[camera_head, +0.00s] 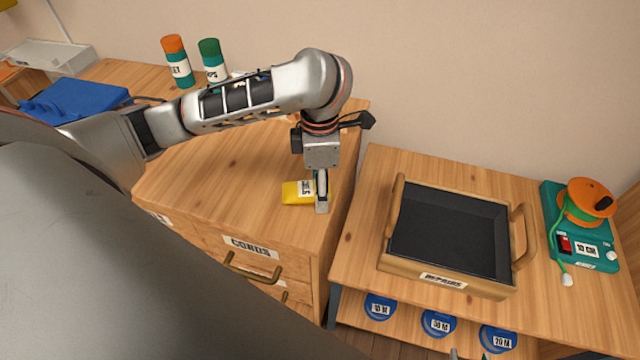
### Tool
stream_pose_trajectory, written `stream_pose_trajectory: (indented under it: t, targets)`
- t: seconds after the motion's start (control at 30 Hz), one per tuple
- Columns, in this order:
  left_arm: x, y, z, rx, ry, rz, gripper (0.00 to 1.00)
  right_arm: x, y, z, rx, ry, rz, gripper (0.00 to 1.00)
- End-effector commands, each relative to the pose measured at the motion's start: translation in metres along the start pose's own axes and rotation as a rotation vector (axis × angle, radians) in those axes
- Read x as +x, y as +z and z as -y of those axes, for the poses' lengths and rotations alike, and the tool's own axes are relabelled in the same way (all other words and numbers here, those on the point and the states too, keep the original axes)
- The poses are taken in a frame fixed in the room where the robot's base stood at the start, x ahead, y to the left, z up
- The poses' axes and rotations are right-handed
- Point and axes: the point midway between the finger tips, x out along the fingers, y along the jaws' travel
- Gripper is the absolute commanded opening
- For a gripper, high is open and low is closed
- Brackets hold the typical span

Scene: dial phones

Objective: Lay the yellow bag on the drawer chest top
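The yellow bag (291,193), with a white label, is at the front right part of the drawer chest top (215,175). It looks to lie flat on the wood or just above it; I cannot tell which.
Orange-capped (178,62) and green-capped (212,62) bottles and a blue object (75,101) stand behind my arm. Right of a gap, a lower table holds a wooden-rimmed tray (388,222) and a teal device with an orange reel (585,204). Blue discs (438,323) sit below.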

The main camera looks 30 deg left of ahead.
Motion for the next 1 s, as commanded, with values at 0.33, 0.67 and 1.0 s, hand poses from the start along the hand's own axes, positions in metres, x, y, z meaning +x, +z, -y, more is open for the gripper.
stream_pose_trajectory:
  t: [0.33, 0.67, 1.0]
  targets:
    - [-0.061, 0.001, -0.002, 0.0, 0.01, 0.004, 0.54, -0.012, -0.019, 0.0, 0.017, -0.006, -0.013, 0.4]
    - [-0.113, 0.001, -0.001, 0.0, 0.004, 0.001, 0.54, -0.021, -0.027, 0.001, 0.019, -0.01, -0.005, 0.4]
    - [-0.122, 0.0, 0.0, 0.0, 0.0, -0.001, 0.54, -0.022, -0.035, -0.002, 0.017, -0.006, -0.015, 0.4]
